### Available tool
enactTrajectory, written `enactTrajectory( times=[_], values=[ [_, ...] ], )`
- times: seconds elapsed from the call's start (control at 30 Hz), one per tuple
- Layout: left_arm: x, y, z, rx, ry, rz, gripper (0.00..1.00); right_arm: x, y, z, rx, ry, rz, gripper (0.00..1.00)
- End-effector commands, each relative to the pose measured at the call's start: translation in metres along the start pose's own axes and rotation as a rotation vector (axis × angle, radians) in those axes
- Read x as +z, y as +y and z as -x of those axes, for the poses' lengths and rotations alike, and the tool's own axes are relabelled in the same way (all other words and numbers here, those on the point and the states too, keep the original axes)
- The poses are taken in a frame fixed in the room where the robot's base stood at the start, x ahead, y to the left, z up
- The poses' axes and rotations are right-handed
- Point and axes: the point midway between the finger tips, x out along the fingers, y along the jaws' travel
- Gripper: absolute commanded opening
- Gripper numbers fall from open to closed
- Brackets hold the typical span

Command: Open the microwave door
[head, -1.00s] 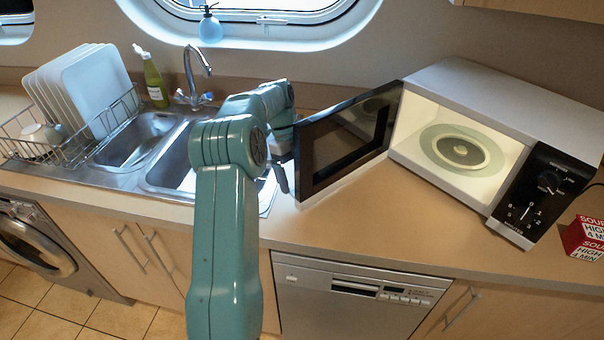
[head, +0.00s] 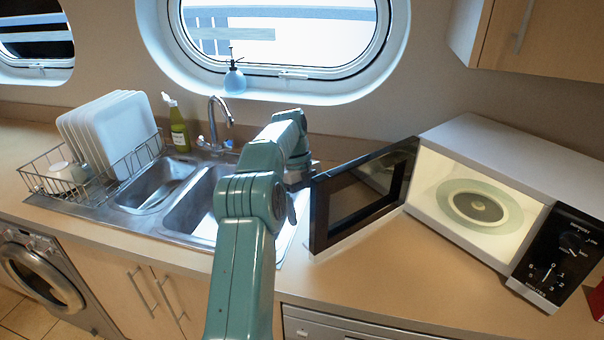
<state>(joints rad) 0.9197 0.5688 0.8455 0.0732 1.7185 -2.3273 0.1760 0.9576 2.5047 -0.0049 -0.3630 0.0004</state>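The white microwave (head: 545,165) stands on the counter at the right, with its lit cavity and round turntable (head: 478,207) in plain sight. Its black-framed door (head: 318,215) stands wide open, swung out to the left. My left arm rises from the bottom, left of centre, and bends toward the door's free edge. My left gripper (head: 293,203) is at that edge, mostly hidden behind my own arm. I cannot tell whether it touches the door or whether its fingers are open. My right gripper is out of view.
Left of the door are a double sink (head: 190,215) with a tap (head: 217,118), a dish rack (head: 45,185) with white plates and a green bottle (head: 178,128). The counter (head: 400,265) before the microwave is clear. A wall cabinet (head: 550,40) hangs above it.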

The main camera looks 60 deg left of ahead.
Motion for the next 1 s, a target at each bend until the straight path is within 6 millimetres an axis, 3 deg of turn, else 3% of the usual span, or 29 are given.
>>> enactTrajectory(
  times=[0.03,0.27,0.43,0.7,1.0],
  values=[
    [0.0,-0.001,0.014,-0.002,-0.001,0.001,1.0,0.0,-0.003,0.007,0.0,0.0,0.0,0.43],
    [-0.002,-0.001,0.059,-0.001,-0.001,0.0,1.0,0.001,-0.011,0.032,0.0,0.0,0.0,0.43],
    [-0.004,0.0,0.091,0.001,0.002,0.001,1.0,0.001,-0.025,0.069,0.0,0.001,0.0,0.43],
    [-0.002,0.0,0.105,0.002,0.002,-0.001,1.0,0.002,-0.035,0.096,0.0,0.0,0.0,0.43],
    [0.0,0.0,0.105,0.001,0.001,-0.002,1.0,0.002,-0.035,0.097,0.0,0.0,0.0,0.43]
  ],
)
